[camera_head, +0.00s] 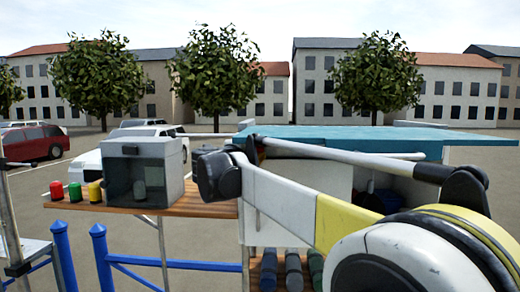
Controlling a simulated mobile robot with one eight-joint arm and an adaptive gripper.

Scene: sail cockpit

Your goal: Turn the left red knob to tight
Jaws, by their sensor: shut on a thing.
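I cannot make out a left red knob for certain. A small red cylinder (57,190) stands at the left end of a wooden shelf, and I cannot tell whether it is a knob. My arm, white with a yellow band, crosses the right half of the view. It bends at a dark joint near the middle and runs back to a black joint at the right. My gripper is not visible; the arm's end is hidden. Behind the arm, a white cabinet (335,183) has a dark opening with blurred dark, bluish and reddish shapes in it, mostly covered.
Green (75,191) and yellow (95,191) cylinders and a grey clear-fronted box (145,168) stand on the wooden shelf (195,204). A teal top (340,138) covers the cabinet. Several dark cylinders (292,270) stand low. Blue rails (170,268) edge the front.

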